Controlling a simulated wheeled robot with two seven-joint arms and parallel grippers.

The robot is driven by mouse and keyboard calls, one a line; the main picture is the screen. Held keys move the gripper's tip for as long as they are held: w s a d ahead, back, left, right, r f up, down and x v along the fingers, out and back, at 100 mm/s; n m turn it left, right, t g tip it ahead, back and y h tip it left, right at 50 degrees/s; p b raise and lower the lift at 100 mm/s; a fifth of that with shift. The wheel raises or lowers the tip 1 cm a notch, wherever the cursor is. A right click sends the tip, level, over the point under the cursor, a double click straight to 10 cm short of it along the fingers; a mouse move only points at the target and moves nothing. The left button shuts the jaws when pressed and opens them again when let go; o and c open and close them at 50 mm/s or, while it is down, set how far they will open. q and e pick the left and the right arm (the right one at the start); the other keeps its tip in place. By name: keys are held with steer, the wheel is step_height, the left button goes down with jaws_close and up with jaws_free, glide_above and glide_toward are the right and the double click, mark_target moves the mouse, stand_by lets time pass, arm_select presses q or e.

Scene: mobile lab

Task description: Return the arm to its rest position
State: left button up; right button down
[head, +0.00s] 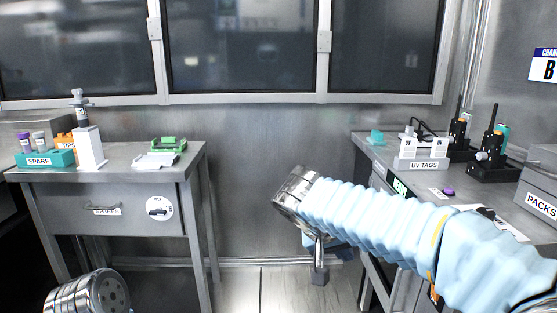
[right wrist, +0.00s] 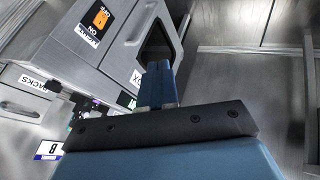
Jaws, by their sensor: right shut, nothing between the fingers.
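My right arm (head: 375,222), in a pale blue ribbed sleeve, reaches in from the right side of the head view. Its bare metal end (head: 296,191) is over the gap between the two benches. My right gripper (head: 319,277) hangs below it, pointing down over the floor, shut and empty. In the right wrist view the gripper (right wrist: 158,75) shows as closed blue fingers with nothing between them. A metal joint of my left arm (head: 90,295) shows at the bottom left of the head view. My left gripper is out of view.
The left bench (head: 120,178) holds a teal SPARE rack (head: 45,158), a white stand (head: 90,148) and a green tray (head: 169,144).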

step_height(320, 180, down, 30)
steer(key=s+a+n+g+y, duration=0.3)
steer(key=n+g+y, duration=0.1)
steer(key=y, duration=0.1)
steer(key=s+f+m+y, duration=0.4)
steer(key=s+f+y, duration=0.1)
steer(key=s+f, duration=1.1)
step_height(320, 180, down, 2)
steer(key=shift+d+f, duration=0.1)
steer(key=shift+d, duration=0.35)
